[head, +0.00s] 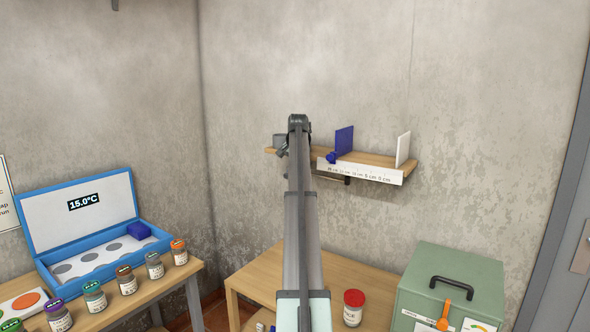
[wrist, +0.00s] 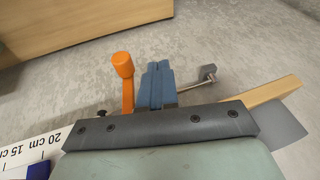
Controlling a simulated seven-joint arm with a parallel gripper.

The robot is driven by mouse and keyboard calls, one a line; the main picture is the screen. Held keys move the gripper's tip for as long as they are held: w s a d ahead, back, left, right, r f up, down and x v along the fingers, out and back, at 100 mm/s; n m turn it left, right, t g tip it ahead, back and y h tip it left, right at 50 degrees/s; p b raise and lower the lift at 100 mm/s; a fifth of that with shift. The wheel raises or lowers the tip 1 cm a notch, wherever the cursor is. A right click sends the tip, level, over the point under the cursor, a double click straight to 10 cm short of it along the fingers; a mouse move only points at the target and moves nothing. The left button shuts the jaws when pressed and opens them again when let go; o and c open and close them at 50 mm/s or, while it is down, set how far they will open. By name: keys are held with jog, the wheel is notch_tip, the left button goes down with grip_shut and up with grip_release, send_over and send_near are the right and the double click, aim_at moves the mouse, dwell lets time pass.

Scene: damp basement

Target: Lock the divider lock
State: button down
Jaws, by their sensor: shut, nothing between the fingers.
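A wooden wall shelf (head: 375,158) carries an upright blue divider (head: 345,140) with a small blue knob (head: 331,158) at its foot. In the wrist view, part of the blue divider (wrist: 39,170) shows at lower left. My gripper (wrist: 158,66) is shut and empty, by the left part of the shelf; in the head view my arm hides it. An orange lever (wrist: 125,68) stands close to the left of the fingers in the wrist view; contact is unclear. A metal rod with a round end (wrist: 208,73) lies right of them. I cannot tell which part is the divider lock.
A white ruler strip (head: 360,172) runs along the shelf front. A white end plate (head: 403,149) stands at its right and a grey one (head: 279,140) at its left. Below are a table (head: 258,280), a red-lidded jar (head: 353,308) and a green box (head: 450,285).

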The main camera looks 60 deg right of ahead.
jog(key=shift+r, duration=0.1)
jog(key=w+a+r, duration=0.3)
jog(key=w+r, duration=0.6)
jog(key=shift+r, duration=0.2)
dwell(0.7)
